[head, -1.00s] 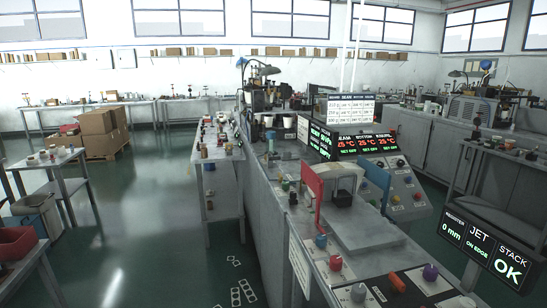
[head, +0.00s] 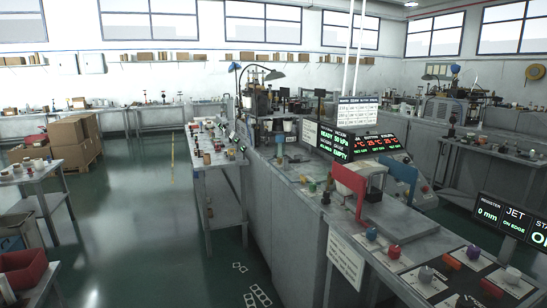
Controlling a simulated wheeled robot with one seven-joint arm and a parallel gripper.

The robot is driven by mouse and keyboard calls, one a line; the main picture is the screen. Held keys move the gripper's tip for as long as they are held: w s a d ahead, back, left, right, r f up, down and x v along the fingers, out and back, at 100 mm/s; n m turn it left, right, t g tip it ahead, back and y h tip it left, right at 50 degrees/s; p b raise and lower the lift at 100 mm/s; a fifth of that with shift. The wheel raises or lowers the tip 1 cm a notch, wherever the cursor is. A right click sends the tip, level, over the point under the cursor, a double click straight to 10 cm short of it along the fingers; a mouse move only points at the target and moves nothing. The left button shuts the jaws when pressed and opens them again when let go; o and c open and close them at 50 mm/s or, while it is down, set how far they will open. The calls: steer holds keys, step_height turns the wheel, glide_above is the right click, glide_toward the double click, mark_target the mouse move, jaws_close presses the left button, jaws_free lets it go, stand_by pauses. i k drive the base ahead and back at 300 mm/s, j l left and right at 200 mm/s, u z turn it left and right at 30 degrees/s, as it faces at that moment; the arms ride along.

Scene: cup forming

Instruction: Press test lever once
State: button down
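The long grey machine bench (head: 285,205) runs along the right half of the head view. A red arched handle (head: 352,190) stands on it beside a grey block, and a blue arched handle (head: 403,176) stands just behind. On the near bench top are a blue knob (head: 371,234), a red knob (head: 394,251), a grey knob (head: 426,274), a purple knob (head: 473,252) and a white knob (head: 512,275). Labels are too small to read, so I cannot tell which part is the test lever. My gripper is not in view.
A display (head: 350,145) reads READY and EMPTY beside red temperature figures. A nearer display (head: 515,222) reads JET ON EDGE. A narrow side table (head: 215,165) stands left of the bench. Open green floor (head: 150,230) lies left of that, with cardboard boxes (head: 65,133) beyond.

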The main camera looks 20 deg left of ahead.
mark_target(292, 160)
steer(key=i+j, duration=0.1)
steer(key=j, duration=0.4)
steer(key=i+j, duration=0.1)
steer(key=j, duration=0.95)
steer(key=i+j, duration=0.45)
steer(key=i, duration=0.2)
steer(key=i+j, duration=0.5)
steer(key=i, duration=0.15)
steer(key=i+j, duration=0.45)
steer(key=i, duration=0.2)
steer(key=i+j, duration=0.5)
steer(key=i, duration=0.15)
steer(key=l+z, duration=0.05)
